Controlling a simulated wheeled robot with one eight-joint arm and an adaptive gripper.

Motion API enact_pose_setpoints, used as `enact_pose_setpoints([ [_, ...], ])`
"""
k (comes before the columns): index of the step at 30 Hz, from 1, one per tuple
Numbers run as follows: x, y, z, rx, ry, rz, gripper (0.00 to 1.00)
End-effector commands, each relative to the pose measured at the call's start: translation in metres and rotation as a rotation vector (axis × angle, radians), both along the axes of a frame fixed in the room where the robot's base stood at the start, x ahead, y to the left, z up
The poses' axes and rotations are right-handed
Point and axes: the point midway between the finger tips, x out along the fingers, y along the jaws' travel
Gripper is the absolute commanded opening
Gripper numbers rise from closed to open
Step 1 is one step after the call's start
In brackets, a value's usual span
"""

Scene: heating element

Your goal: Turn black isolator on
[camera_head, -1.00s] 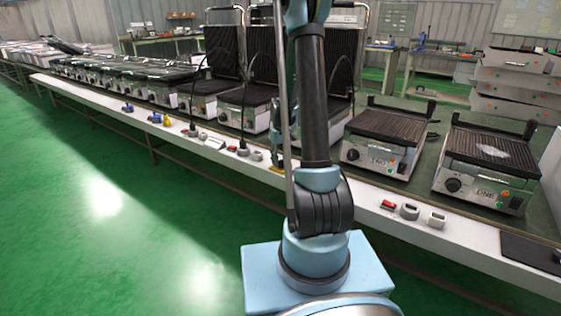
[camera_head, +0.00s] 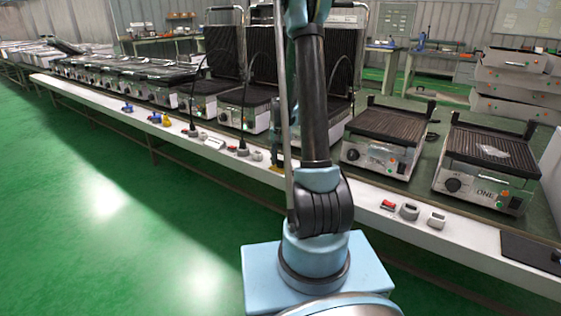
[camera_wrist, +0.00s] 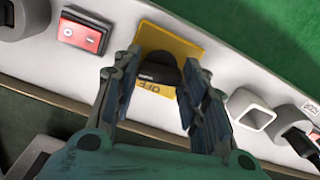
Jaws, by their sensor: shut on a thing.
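The black isolator is a dark knob (camera_wrist: 158,68) on a yellow plate (camera_wrist: 183,46) set in the white front rail.
A red rocker switch (camera_wrist: 84,35) sits left of the plate, and a pale square socket (camera_wrist: 249,112) sits to the right. Contact grills (camera_head: 382,140) stand on the bench behind the rail (camera_head: 340,185). The green floor (camera_head: 110,210) in front is clear.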

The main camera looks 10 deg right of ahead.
Motion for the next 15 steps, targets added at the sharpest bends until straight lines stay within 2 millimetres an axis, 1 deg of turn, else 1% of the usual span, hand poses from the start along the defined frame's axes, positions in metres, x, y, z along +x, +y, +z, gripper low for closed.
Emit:
enact_pose_setpoints([
  [6,0.0013,0.0000,0.0001,0.000,-0.002,-0.128,0.16],
  [15,0.0014,0.0002,0.0002,0.000,-0.003,-0.217,0.16],
])
